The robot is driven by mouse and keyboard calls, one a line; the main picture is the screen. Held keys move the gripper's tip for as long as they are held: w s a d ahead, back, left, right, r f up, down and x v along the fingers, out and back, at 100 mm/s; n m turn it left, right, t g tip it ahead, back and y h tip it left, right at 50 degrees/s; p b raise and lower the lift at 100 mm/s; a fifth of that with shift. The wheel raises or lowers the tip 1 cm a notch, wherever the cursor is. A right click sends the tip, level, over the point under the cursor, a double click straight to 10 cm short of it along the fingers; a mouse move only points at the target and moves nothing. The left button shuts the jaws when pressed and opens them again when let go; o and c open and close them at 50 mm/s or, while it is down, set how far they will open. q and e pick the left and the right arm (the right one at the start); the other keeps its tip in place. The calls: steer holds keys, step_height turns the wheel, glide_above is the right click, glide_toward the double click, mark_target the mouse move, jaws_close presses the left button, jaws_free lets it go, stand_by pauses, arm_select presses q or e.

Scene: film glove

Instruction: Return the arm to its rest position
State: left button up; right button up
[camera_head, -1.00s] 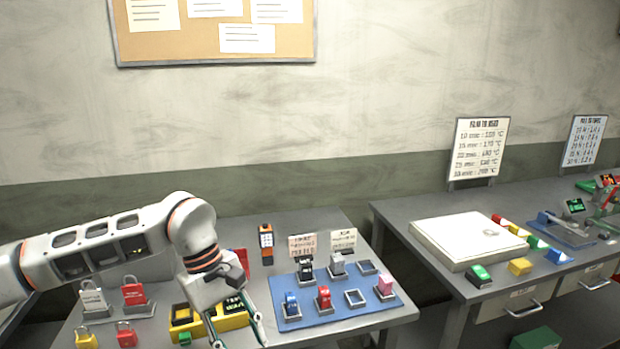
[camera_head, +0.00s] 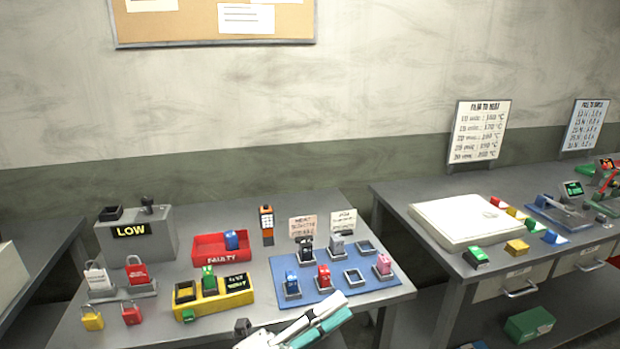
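My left gripper (camera_head: 340,306) shows at the bottom edge of the head view, in front of the near edge of the left table (camera_head: 225,327). Its pale and teal fingers point up and to the right, seen nearly side-on. They lie close together in the picture, and I cannot tell whether they are open or shut. I see no object in them. The rest of the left arm is out of the frame. My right gripper is not in view.
The left table holds a grey LOW box (camera_head: 135,240), a red FAULTY tray (camera_head: 208,259), a yellow tray (camera_head: 232,294), padlocks and a blue mat (camera_head: 325,303) with small coloured blocks. A second table (camera_head: 420,200) with a white panel (camera_head: 468,232) stands right.

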arm_select(q)
steer(key=w+a+f+n+t+y, duration=0.1)
steer(key=a+f+n+t+y, duration=0.2)
steer(key=a+f+n+y, duration=0.45)
steer(key=w+a+f+n+t+y, duration=0.1)
steer(key=a+f+n+t+y, duration=0.35)
steer(key=f+n, duration=0.55)
steer(key=s+a+f+n+g+y, duration=0.3)
steer(key=s+a+f+n, duration=0.3)
steer(key=f, duration=0.3)
steer(key=s+a+f+n+g+y, duration=0.3)
steer(key=s+a+f+n, duration=0.3)
steer(key=s+f, duration=0.3)
steer(key=shift+s+a+f, duration=0.2)
steer(key=shift+a+f, duration=0.4)
